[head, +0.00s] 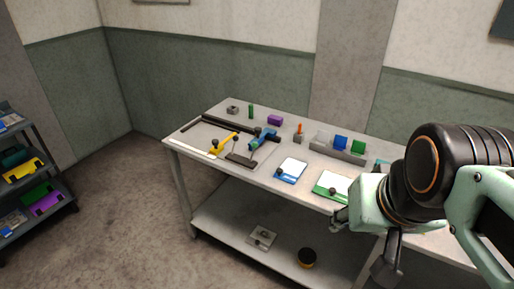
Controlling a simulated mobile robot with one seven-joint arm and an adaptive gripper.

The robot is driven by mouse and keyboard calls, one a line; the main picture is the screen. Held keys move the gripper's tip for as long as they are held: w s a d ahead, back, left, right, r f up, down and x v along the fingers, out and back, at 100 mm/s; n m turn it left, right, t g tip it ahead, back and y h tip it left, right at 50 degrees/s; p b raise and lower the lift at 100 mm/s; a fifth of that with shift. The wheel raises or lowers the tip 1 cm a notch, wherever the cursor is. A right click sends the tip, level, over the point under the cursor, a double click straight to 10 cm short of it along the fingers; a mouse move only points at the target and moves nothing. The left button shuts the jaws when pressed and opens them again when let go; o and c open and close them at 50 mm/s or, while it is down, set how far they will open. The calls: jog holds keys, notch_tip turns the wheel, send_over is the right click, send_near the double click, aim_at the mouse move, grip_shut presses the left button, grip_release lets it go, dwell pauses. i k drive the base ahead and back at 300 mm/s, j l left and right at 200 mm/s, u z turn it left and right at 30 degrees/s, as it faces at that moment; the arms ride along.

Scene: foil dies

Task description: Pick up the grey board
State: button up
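A light grey board (262,238) with a small dark knob lies flat on the lower shelf of the table, left of a round black and yellow item. It is the board that best fits the grey board, and nothing covers it. My gripper (363,243) is at the right, in front of the table edge, right of this board and apart from it. Parts of it show at the end of my arm, but its fingers are small and partly hidden, so its opening is unclear. I see nothing held in it.
On the table top (262,181) stand a blue-edged board (291,171), a green-edged board (331,185), a dark grey knobbed piece (241,160), and a rack (338,152) with coloured blocks. The round item (306,258) shares the lower shelf. A loaded shelf rack (38,222) stands far left; floor between is clear.

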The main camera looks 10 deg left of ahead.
aim_at(262, 239)
jog(key=u, duration=0.4)
jog(key=i+j+z, duration=0.2)
jog(key=i, duration=0.25)
jog(key=i+j+z, duration=0.2)
jog(key=i, duration=0.25)
